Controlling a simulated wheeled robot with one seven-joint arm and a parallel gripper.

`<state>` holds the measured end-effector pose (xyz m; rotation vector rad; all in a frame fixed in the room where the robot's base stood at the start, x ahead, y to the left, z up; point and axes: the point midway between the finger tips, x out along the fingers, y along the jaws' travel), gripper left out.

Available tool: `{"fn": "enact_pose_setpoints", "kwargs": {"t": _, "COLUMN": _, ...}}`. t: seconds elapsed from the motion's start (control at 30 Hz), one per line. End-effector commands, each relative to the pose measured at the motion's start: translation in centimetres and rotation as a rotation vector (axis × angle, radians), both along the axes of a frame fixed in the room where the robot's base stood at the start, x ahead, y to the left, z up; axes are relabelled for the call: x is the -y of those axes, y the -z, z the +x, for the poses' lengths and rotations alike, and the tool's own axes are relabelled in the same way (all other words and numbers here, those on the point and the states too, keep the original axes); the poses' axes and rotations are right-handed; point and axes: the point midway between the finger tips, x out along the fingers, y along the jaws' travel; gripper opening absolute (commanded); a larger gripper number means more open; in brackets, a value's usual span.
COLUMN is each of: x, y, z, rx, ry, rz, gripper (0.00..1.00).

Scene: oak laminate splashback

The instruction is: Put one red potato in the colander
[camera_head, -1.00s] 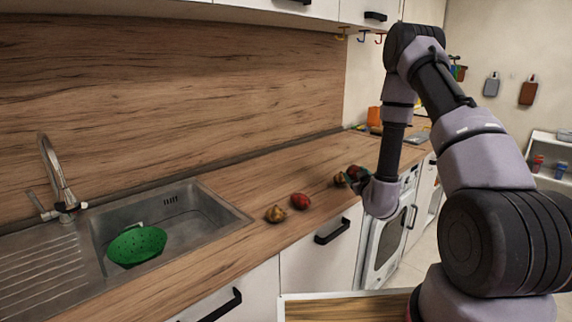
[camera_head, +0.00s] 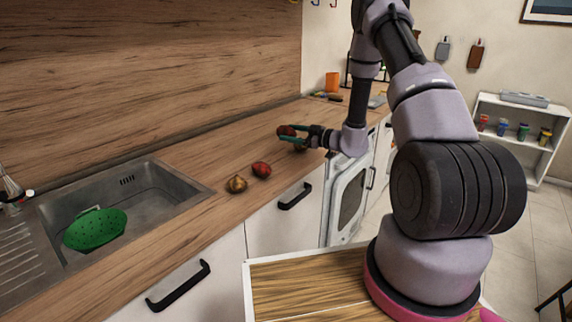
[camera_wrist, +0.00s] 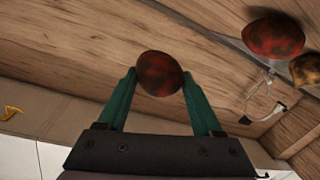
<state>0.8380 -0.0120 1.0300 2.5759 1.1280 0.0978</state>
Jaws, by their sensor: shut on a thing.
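My gripper (camera_head: 297,132) is shut on a dark red potato (camera_head: 286,130) and holds it above the counter, right of the sink. In the wrist view the held potato (camera_wrist: 160,74) sits between the green fingertips. The green colander (camera_head: 95,229) rests in the sink basin at the left and looks empty. A second red potato (camera_head: 261,169) lies on the counter between the sink and my gripper; a red one (camera_wrist: 274,35) also shows in the wrist view.
A yellow-brown onion-like item (camera_head: 236,184) lies beside the loose red potato, near the sink (camera_head: 160,186). Another brownish item (camera_head: 301,147) is partly hidden below my gripper. The tap (camera_head: 12,193) stands at the left edge. An orange container (camera_head: 333,82) stands far back.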

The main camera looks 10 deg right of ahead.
Motion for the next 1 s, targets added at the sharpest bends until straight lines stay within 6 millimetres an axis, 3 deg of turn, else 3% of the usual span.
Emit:
{"fn": "enact_pose_setpoints", "kwargs": {"t": 0.07, "x": 0.0, "y": 0.4, "z": 0.0, "rx": -0.001, "ry": 0.000, "rz": 0.001, "gripper": 0.03}}
{"fn": "enact_pose_setpoints", "kwargs": {"t": 0.3, "x": 0.0, "y": 4.5, "z": 0.0, "rx": -0.003, "ry": 0.001, "rz": 0.001, "gripper": 0.03}}
{"fn": "enact_pose_setpoints", "kwargs": {"t": 0.73, "x": 0.0, "y": 9.3, "z": 0.0, "rx": -0.002, "ry": 0.002, "rz": 0.001, "gripper": 0.03}}
{"fn": "enact_pose_setpoints", "kwargs": {"t": 1.0, "x": 0.0, "y": 9.6, "z": 0.0, "rx": 0.002, "ry": 0.001, "rz": 0.000, "gripper": 0.03}}
